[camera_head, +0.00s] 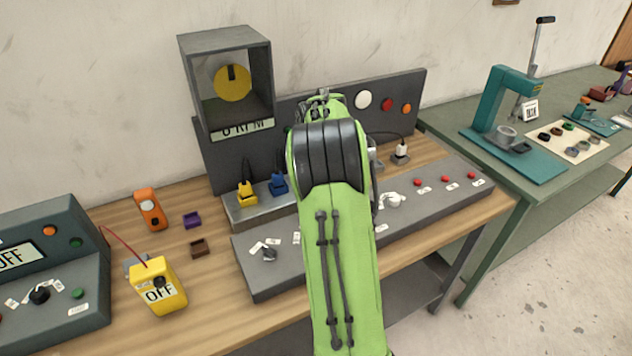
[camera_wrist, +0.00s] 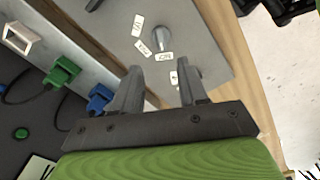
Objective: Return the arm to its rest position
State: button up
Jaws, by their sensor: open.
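My green arm reaches over the wooden workbench (camera_head: 205,275) in the head view, and its upper links hide part of the console behind it. My gripper (camera_wrist: 158,80) shows in the wrist view with its two dark fingers apart and nothing between them. A grey knob (camera_wrist: 160,38) with white labels around it stands on the grey panel (camera_wrist: 195,20) beyond the fingertips. A blue plug (camera_wrist: 98,98) and a green plug (camera_wrist: 62,72) sit to the left of the fingers. In the head view the fingertips are hidden behind my arm.
A dial box (camera_head: 226,80) stands on the console. A yellow meter reading OFF (camera_head: 158,287), an orange device (camera_head: 150,209) and a dark control box (camera_head: 50,255) are at left. A teal press (camera_head: 500,110) stands on the green table at right. Bare wood lies around the small blocks.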

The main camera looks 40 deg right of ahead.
notch_tip(320, 180, up, 3)
jog(key=shift+r, duration=0.1)
dwell(0.5)
jog(key=s+a+r+m+t, duration=0.25)
jog(key=a+r, duration=0.25)
jog(key=a, duration=0.4)
jog(key=s+a+r+m+t, duration=0.15)
jog(key=s+a+r, duration=0.3)
jog(key=a, duration=0.45)
jog(key=s+a+f+m+t, duration=0.1)
jog(key=s+a+f+m, duration=0.1)
jog(key=s+a+m, duration=0.3)
jog(key=s+a, duration=0.3)
jog(key=s, duration=0.4)
jog(key=shift+s+a+f+t, duration=0.15)
jog(key=shift+s+a+t, duration=0.05)
jog(key=shift+s+t, duration=0.1)
